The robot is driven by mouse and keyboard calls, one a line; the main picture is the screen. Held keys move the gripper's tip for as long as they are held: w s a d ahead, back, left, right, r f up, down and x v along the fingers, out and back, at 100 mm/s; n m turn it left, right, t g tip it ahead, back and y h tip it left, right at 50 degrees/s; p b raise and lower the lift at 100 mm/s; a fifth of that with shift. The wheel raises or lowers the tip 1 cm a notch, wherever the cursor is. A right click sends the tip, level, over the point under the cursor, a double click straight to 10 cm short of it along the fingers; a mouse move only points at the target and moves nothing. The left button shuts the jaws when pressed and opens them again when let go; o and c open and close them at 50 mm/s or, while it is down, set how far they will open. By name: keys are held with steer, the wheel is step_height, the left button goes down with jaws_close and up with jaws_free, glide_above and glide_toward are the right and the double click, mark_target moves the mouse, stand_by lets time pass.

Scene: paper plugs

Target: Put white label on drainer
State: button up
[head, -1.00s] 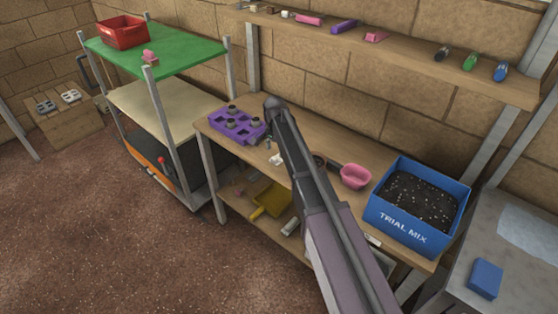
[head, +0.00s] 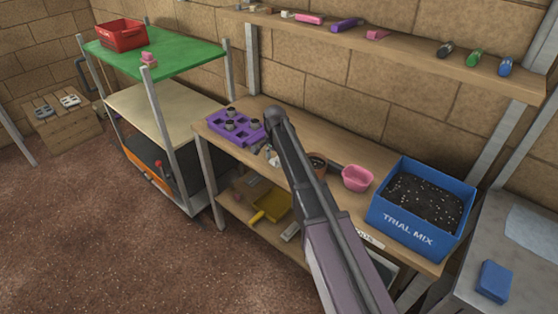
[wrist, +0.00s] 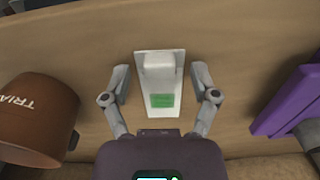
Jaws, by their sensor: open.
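A white piece with a flat base, a raised block and a green patch (wrist: 159,63) lies on the wooden bench in the wrist view. I take it for the white label, though I cannot be sure. My gripper (wrist: 160,78) is open, with one finger on each side of it; I cannot tell if they touch it. In the head view my arm mostly hides this spot, and only a small pale part (head: 273,158) shows. I cannot tell for certain which thing is the drainer.
A brown pot (wrist: 36,118) stands left of my gripper in the wrist view, and a purple tray (wrist: 278,112) lies right. In the head view a pink bowl (head: 357,178) and a blue TRIAL MIX bin (head: 408,233) stand farther right. A shelf (head: 405,62) runs above.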

steer(key=c, duration=0.9)
steer(key=shift+r, duration=0.1)
step_height(320, 180, up, 10)
steer(key=p, duration=1)
stand_by(0.5)
